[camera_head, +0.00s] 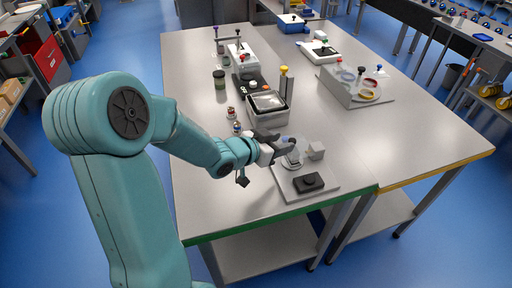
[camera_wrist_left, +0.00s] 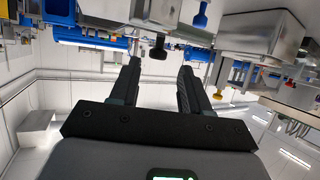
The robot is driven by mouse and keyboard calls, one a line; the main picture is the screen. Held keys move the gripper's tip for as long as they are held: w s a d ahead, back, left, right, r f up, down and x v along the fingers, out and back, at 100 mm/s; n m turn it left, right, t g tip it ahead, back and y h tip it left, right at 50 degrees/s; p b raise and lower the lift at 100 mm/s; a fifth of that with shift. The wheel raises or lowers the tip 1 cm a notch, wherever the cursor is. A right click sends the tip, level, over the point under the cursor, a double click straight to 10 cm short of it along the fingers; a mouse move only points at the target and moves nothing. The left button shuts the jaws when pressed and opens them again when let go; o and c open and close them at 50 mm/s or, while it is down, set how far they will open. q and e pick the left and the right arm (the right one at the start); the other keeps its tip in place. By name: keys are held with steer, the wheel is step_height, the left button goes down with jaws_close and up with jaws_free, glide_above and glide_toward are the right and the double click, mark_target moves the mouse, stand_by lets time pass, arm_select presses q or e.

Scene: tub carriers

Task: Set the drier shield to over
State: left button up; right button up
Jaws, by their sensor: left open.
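My left gripper (camera_head: 281,145) is over a light grey base plate (camera_head: 325,188) near the table's front edge. On the plate, a small grey upright part (camera_head: 292,158) stands right by the fingers, partly hidden by them. A pale grey block (camera_head: 315,150) and a black block with a round top (camera_head: 308,182) are also on it. I cannot tell which part is the drier shield or how it is set. In the left wrist view the gripper (camera_wrist_left: 158,68) is open, with nothing held between its fingers. A dark knob (camera_wrist_left: 157,50) shows beyond the gap. My right gripper is not in view.
A grey tub (camera_head: 267,110) stands just behind the gripper, with small red-and-white bottles (camera_head: 234,120) to its left. A fixture with coloured rings (camera_head: 365,88) is at the back right.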

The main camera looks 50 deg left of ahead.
arm_select(q)
steer(key=v, duration=1.1)
steer(key=shift+b, duration=0.45)
steer(key=shift+s+r, duration=0.15)
steer(key=shift+s, duration=0.1)
steer(key=shift+w, duration=0.15)
